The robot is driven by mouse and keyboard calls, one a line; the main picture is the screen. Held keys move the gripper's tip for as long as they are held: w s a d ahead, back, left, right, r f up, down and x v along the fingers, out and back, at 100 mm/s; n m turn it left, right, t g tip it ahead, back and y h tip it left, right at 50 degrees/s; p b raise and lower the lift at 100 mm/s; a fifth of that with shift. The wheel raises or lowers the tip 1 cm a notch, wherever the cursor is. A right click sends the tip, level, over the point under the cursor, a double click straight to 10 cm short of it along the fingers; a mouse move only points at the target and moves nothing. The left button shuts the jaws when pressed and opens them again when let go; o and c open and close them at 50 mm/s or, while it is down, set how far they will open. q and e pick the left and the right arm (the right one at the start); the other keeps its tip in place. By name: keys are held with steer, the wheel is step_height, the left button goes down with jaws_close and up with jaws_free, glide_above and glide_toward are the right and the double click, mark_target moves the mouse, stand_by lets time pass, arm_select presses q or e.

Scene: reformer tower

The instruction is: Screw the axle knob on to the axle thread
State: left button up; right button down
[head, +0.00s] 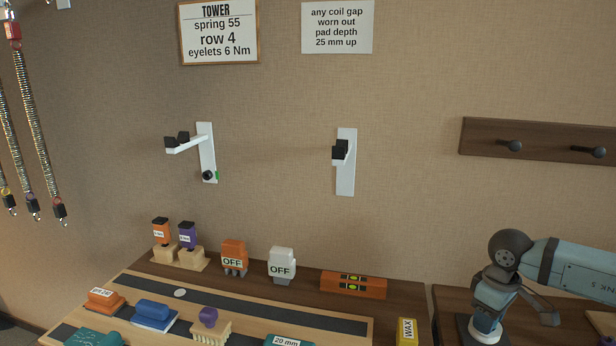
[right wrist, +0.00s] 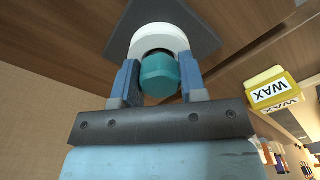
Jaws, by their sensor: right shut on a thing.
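My right gripper (right wrist: 160,82) is shut on a teal faceted knob (right wrist: 159,75), which shows between its two blue fingers in the right wrist view. I take this to be the axle knob. A white ring (right wrist: 165,35) and a dark grey flat plate (right wrist: 203,22) sit directly behind the knob. Whether the knob touches the ring, and where the axle thread is, I cannot tell. In the head view my right arm comes down at the lower right, and its fingertips are not clear there. My left gripper is not in view.
A yellow wax block (head: 407,331) stands left of my right arm and also shows in the right wrist view (right wrist: 272,90). White brackets (head: 346,175) hang on the wall.

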steer(key=m, duration=0.5)
steer(key=shift+p, duration=0.4)
steer(key=m, duration=0.3)
steer(key=shift+s, duration=0.1)
steer(key=shift+f+m, duration=0.15)
steer(key=shift+m, duration=0.35)
steer(key=shift+c, duration=1.4)
jaws_free()
steer(key=shift+d, duration=0.1)
steer(key=shift+r+p, duration=1.2)
steer(key=shift+r, duration=0.65)
